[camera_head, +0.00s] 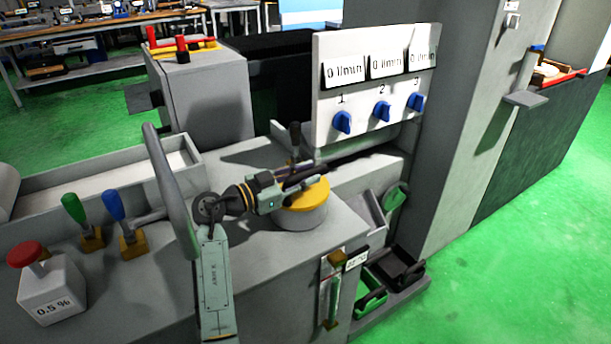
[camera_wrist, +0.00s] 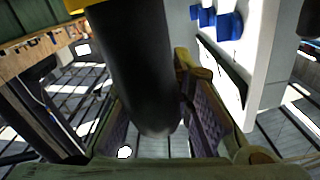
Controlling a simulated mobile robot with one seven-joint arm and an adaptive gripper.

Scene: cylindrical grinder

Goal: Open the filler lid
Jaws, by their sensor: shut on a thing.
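The round yellow lid (camera_head: 308,196) sits on a short grey cylindrical filler neck (camera_head: 300,216) on the machine's top. It looks seated, with its far side partly hidden by my gripper. My gripper (camera_head: 314,173) is just above and behind the lid, coming in from the left. In the wrist view, my gripper's fingers (camera_wrist: 158,120) stand on either side of a thick black cylindrical handle (camera_wrist: 132,65) and are shut on it. How the handle joins the lid is hidden.
A white panel (camera_head: 345,112) with blue knobs stands close behind my gripper. Green and black bins (camera_head: 372,295) sit low at the right.

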